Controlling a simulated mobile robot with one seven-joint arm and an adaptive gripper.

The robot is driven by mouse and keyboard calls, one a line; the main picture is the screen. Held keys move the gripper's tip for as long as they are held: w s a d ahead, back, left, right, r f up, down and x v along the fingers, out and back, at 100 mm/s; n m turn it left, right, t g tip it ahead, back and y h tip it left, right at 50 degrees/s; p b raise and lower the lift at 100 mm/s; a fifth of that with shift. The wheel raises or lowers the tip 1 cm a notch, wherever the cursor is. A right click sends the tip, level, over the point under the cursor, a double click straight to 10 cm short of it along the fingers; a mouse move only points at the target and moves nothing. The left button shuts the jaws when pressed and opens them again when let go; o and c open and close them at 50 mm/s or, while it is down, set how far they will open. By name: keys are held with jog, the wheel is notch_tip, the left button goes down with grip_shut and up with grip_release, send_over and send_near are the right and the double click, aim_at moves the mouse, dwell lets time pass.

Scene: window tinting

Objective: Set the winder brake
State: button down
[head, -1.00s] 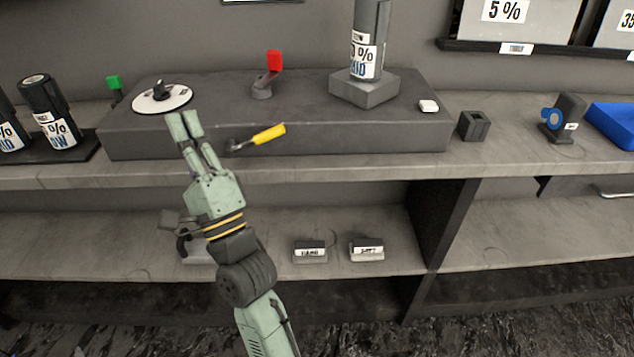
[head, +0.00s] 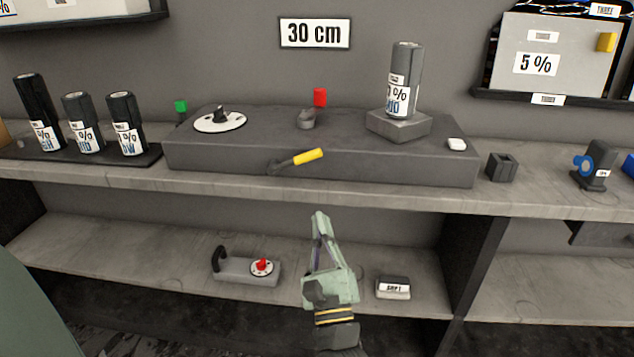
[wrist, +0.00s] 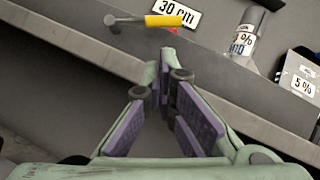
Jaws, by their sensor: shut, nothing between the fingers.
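The winder is a long dark grey block (head: 400,165) on the upper shelf. A yellow-handled lever (head: 309,157) sticks out from its front face, its handle up to the right; it also shows in the wrist view (wrist: 165,20). A red-tipped lever (head: 320,97) stands on the block's top. Which lever is the brake, I cannot tell. My gripper (head: 320,216) is shut and empty, in front of and below the shelf edge, apart from both levers. In the wrist view its fingertips (wrist: 165,58) point toward the yellow lever.
A white dial (head: 220,122) and a film roll on a grey pedestal (head: 398,126) are on the block. Three rolls stand on a dark tray (head: 148,158) at left. A blue-knobbed device (head: 597,170) is at right. The lower shelf holds a red-knobbed tool (head: 238,270).

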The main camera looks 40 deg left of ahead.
aim_at(296, 160)
jog(key=p+x, duration=0.3)
jog(key=x, duration=0.7)
